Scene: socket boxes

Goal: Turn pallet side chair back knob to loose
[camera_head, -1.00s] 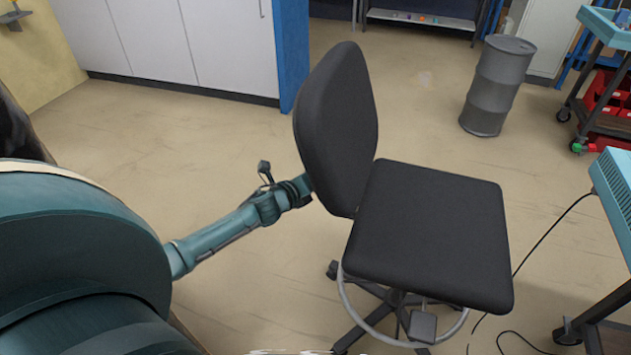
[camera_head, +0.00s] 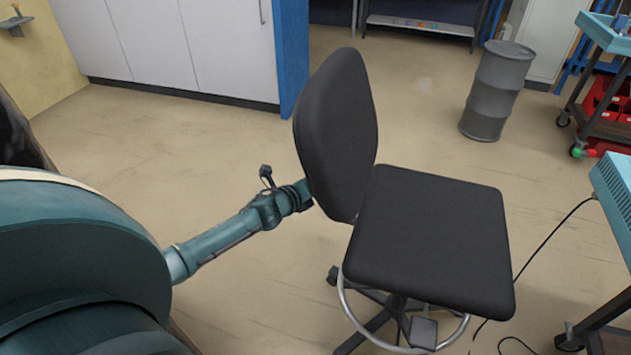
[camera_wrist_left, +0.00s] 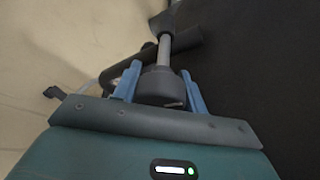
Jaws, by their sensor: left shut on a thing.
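The black office chair (camera_head: 425,240) stands in the middle of the head view, its backrest (camera_head: 335,135) upright on the left side of the seat. My left gripper (camera_head: 305,195) is behind the backrest, and its fingertips are hidden there in the head view. In the left wrist view, the dark round knob (camera_wrist_left: 162,87) sits between the two blue fingers of my left gripper (camera_wrist_left: 162,84), which is shut on it. A grey rod runs from the knob toward the chair's frame. My right gripper is not in view.
A grey metal drum (camera_head: 497,90) stands at the back right. A teal cart (camera_head: 608,30) and a teal-topped table (camera_head: 615,185) are at the right, with a black cable on the floor. White cabinets (camera_head: 170,45) line the back left.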

